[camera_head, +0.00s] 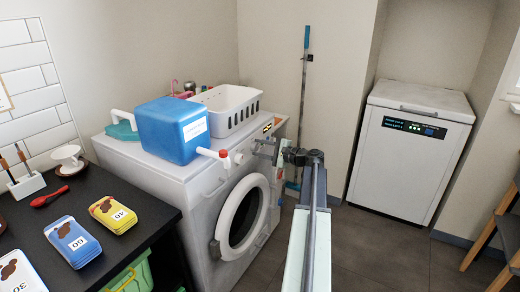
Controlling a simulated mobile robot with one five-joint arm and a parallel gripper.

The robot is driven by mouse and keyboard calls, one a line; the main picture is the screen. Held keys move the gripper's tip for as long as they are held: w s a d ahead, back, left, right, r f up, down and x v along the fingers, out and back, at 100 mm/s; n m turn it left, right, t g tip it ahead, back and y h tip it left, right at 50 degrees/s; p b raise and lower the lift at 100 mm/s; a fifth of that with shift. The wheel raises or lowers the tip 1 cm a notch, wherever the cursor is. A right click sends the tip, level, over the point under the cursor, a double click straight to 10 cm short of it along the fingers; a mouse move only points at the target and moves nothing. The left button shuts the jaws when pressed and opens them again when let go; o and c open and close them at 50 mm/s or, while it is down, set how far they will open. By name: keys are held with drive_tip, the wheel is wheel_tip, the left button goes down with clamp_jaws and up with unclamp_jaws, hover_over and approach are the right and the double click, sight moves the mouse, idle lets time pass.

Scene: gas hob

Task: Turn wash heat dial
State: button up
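The white washing machine (195,190) stands left of centre, with its control panel along the upper front edge. A pale round dial (238,158) shows on the panel, right of the red-capped spout. I cannot read any label, so I cannot tell if it is the wash heat dial.
A blue container (172,130) with a red-capped spout (222,154) overhangs the panel. A white basket (227,108) sits on top. The round door (243,217) is below. A dark counter (130,240) holds yellow and blue packs.

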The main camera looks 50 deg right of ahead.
drive_tip(key=shift+o, duration=1.2)
drive_tip(key=f+v, duration=0.1)
drive_tip(key=v, duration=0.6)
drive_tip(key=shift+s+r+p, duration=0.4)
drive_tip(key=shift+r, duration=0.05)
